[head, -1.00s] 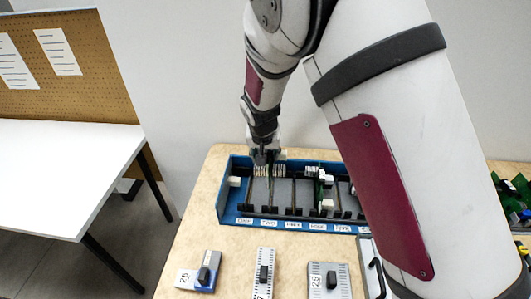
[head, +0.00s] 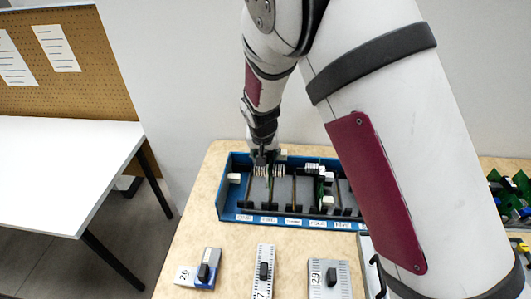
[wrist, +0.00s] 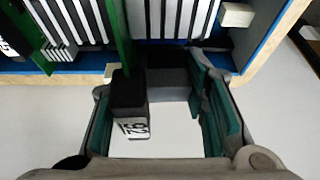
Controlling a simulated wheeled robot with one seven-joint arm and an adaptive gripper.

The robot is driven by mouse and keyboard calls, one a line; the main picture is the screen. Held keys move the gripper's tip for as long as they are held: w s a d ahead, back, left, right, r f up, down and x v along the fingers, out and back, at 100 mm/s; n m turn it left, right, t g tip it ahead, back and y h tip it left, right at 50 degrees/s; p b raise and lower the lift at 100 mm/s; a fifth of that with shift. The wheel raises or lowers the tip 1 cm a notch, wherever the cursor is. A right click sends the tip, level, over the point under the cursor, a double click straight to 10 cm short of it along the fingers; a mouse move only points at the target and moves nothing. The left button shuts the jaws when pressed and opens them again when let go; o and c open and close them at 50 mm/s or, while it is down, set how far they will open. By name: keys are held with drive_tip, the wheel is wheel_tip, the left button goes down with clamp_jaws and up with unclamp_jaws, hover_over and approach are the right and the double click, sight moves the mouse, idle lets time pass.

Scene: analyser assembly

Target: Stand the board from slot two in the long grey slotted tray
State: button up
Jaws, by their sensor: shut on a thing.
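The blue rack (head: 228,212) stands on the wooden table, with a row of white slot labels along its front wall. My gripper (head: 264,158) is over its back left part, above the slot-two area. A green board edge (wrist: 118,35) shows beside and beyond this block. I cannot tell how the block joins the board. The slot-two board (head: 270,188) appears thin and upright in the rack. I cannot clearly identify the long grey slotted tray.
Grey numbered pieces with black knobs, 26 (head: 203,270), one in the middle (head: 265,280) and 29 (head: 329,283), lie in front of the rack. More green boards (head: 513,195) are at the far right. A white table (head: 60,170) stands left. My arm hides the rack's right end.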

drive_tip(key=shift+f+b, duration=0.55)
drive_tip(key=shift+f, duration=1.6)
idle(1.0)
drive_tip(key=o, duration=1.4)
drive_tip(key=shift+r+p, duration=0.95)
drive_tip(key=shift+r, duration=1.05)
idle(0.4)
drive_tip(key=shift+r+p, duration=1.25)
drive_tip(key=shift+r, duration=2.25)
